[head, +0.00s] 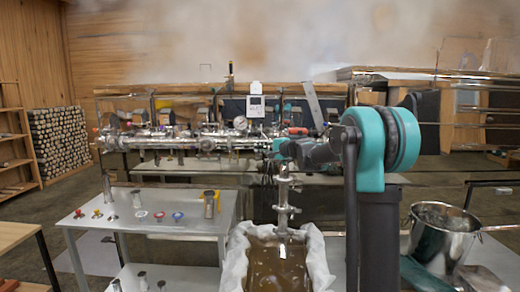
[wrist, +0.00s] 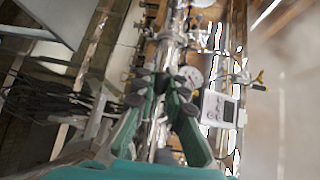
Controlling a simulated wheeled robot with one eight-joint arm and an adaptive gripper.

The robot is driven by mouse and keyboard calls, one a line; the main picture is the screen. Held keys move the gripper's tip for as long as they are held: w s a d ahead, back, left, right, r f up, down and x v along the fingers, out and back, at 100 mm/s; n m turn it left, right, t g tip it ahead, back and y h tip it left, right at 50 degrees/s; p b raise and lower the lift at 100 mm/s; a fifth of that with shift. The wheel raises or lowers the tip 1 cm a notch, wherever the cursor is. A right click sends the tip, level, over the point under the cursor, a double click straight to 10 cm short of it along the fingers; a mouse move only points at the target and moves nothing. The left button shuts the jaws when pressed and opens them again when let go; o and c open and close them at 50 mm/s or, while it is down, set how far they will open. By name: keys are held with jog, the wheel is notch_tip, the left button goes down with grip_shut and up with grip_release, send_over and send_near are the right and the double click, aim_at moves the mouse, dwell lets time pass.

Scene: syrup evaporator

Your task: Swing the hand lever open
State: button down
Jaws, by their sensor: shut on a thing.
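My gripper (wrist: 162,82) shows in the wrist view with its green fingers and dark pads close together around a narrow silver part (wrist: 159,108), which I take to be the hand lever. The fingers hide most of it, so its angle is hard to tell. In the head view my gripper (head: 280,152) is at the right part of the horizontal steel pipe run (head: 205,140), just above a vertical valve fitting (head: 284,200). The lever cannot be made out there.
A pan of brown liquid (head: 278,264) with a white liner sits below the fitting. A steel pot (head: 440,232) stands at right. A metal table (head: 150,222) with small fittings is at left. A round gauge (wrist: 190,76) and white display box (wrist: 220,108) are close to my gripper. Steam covers the top.

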jog(key=c, duration=1.6)
grip_release()
jog(key=shift+o, duration=0.2)
jog(key=v, duration=1.2)
jog(key=shift+c, duration=0.4)
